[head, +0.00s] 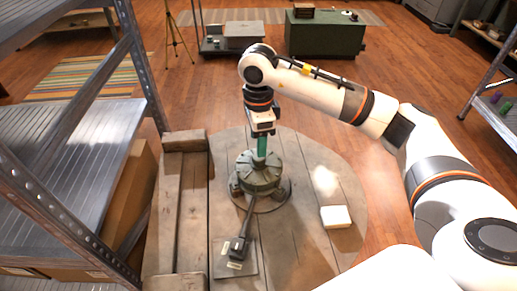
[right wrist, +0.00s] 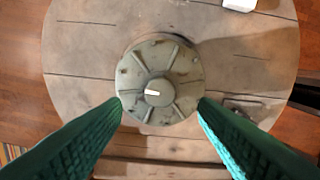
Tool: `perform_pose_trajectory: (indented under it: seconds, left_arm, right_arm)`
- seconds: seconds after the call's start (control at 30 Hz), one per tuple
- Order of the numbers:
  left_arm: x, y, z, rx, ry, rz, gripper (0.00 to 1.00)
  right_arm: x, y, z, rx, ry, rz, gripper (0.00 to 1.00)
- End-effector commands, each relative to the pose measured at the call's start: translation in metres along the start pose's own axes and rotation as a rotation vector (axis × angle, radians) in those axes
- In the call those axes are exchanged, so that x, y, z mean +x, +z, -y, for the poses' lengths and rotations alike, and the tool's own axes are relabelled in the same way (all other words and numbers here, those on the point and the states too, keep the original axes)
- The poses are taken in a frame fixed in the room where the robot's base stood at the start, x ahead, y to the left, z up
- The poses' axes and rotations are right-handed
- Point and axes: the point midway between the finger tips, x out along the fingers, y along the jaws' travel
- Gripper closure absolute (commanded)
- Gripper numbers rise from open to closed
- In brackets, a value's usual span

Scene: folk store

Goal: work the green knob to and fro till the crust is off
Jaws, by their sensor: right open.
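The green knob (head: 258,172) is a grey-green ribbed disc on a footed base, standing on a round wooden table top (head: 310,245). In the right wrist view the knob (right wrist: 133,95) shows from above, with radial ribs, rusty brown spots at its rim and a white mark on its hub. My right gripper (head: 262,158) points down over the knob. In the right wrist view its green fingers (right wrist: 160,104) are spread on either side of the knob, open and empty. I cannot tell how much crust there is. My left gripper is not in view.
A dark rod ending in a block on a plate (head: 247,262) lies in front of the knob. A white block (head: 335,216) lies to its right. Wooden beams (head: 184,215) line the table's left side. A metal shelf (head: 75,150) stands further left.

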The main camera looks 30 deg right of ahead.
Motion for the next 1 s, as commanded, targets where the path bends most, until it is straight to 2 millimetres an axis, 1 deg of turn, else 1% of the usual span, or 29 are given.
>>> perform_pose_trajectory:
  seconds: [0.03,0.13,0.2,0.33,0.5,1.0]
  left_arm:
    - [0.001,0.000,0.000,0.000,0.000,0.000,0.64]
    - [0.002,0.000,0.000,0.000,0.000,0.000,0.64]
    - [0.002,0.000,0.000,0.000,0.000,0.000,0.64]
    - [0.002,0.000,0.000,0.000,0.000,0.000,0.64]
    - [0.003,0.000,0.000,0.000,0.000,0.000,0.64]
    - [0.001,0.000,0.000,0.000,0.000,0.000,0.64]
  right_arm:
    - [-0.012,0.000,-0.001,0.000,0.005,-0.001,0.46]
    - [-0.033,0.000,-0.001,0.001,0.005,-0.001,0.46]
    - [-0.045,0.000,-0.001,0.001,0.004,-0.001,0.46]
    - [-0.061,0.000,-0.001,0.001,0.002,0.000,0.46]
    - [-0.070,0.000,0.000,0.001,0.001,0.001,0.46]
    - [-0.071,0.000,0.000,0.000,0.000,0.001,0.46]
